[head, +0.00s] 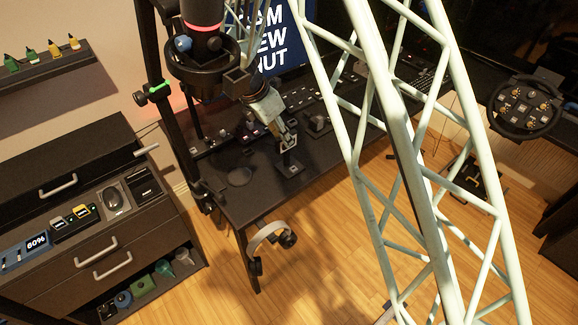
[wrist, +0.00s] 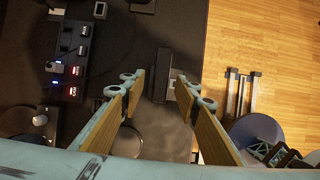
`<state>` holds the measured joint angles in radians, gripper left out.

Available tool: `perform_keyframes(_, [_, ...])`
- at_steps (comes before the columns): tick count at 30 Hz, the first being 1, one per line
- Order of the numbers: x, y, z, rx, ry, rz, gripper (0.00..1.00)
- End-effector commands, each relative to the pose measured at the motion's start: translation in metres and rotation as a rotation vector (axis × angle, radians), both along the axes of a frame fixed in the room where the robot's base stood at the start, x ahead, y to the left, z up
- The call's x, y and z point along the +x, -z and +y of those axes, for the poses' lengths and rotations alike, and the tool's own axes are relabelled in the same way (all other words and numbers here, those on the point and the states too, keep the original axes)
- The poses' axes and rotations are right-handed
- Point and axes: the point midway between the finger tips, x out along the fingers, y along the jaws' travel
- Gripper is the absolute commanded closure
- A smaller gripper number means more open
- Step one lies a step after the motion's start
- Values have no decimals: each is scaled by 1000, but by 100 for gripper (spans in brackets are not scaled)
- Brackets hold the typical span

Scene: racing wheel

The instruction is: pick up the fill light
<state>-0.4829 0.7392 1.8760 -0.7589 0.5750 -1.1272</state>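A small dark stand-like item, which may be the fill light (head: 290,168), stands on the black desk near its front edge, below my gripper (head: 288,138). I cannot be sure of its identity. In the wrist view, a dark blocky item (wrist: 162,72) shows between and just beyond the fingertips of my gripper (wrist: 160,82). The fingers are spread apart, with tan inner pads, and nothing is clamped between them. In the head view the gripper hides part of the stand, so I cannot tell whether they touch.
The black desk (head: 225,200) carries a dark round disc (head: 240,177) and several small devices. A lit switch panel (wrist: 75,60) lies left in the wrist view. Headphones (head: 270,238) hang at the desk edge. A drawer cabinet (head: 85,235) stands left; a racing wheel (head: 525,106) is right.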

Motion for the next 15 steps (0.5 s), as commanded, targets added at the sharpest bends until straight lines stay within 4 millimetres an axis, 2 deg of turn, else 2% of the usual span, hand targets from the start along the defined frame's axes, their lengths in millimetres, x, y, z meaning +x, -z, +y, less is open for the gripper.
perform_keyframes(8, [0,2,0,0,0,0,70])
perform_keyframes(15, [2,12,-4,0,0,0,70])
